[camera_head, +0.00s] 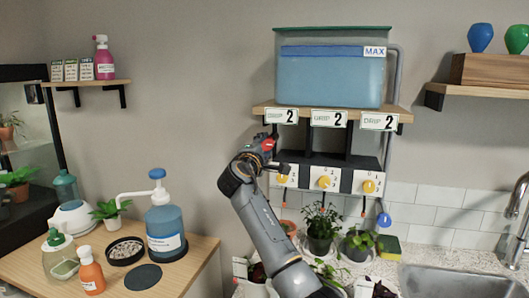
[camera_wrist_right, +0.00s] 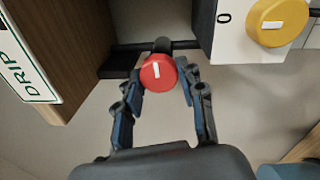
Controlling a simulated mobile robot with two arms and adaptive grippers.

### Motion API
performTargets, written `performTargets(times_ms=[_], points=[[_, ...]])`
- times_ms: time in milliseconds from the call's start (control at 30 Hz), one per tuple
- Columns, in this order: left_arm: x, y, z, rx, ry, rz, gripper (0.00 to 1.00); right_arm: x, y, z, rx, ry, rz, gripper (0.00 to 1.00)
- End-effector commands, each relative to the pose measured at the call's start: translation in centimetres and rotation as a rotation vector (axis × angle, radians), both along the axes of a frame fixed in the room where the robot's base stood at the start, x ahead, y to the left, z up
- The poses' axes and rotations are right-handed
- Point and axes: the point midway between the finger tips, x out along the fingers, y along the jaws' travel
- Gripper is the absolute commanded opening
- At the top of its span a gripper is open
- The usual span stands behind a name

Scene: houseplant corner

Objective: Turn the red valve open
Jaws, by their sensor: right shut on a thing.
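The red valve (camera_wrist_right: 158,72) is a round red knob with a white line on its face, on a dark pipe. In the right wrist view it sits between the fingertips of my right gripper (camera_wrist_right: 160,88), which is shut on it. Its white line runs nearly upright in that view. In the head view, my right gripper (camera_head: 262,158) is at the left end of the valve panel, below the shelf. A bit of the red valve (camera_head: 268,145) shows there, partly covered by the gripper. My left gripper is not in view.
Yellow knobs (camera_head: 325,182) on white plates stand right of the red valve. A water tank (camera_head: 332,72) rests on the wooden shelf (camera_head: 262,109) with DRIP signs above my gripper. Potted plants (camera_head: 320,228) stand below. A blue pump bottle (camera_head: 165,228) is at left.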

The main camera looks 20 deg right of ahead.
Motion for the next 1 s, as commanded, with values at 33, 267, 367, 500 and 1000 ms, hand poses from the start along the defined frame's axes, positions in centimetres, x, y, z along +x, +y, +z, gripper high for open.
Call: performTargets(times_ms=[33, 267, 367, 500, 1000], points=[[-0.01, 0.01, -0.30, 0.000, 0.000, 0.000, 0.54, 0.00, 0.02, 0.00, 0.014, -0.011, 0.000, 0.07], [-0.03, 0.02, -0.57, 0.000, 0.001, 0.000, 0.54, 0.01, 0.02, 0.07, 0.055, -0.038, 0.001, 0.07], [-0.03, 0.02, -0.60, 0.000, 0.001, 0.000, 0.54, 0.01, 0.02, 0.10, 0.061, -0.042, 0.000, 0.07], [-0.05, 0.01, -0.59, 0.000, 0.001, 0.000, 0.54, 0.01, 0.01, 0.13, 0.064, -0.044, 0.000, 0.07], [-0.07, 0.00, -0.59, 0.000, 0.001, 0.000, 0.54, 0.01, 0.02, 0.10, 0.061, -0.042, 0.000, 0.61]])
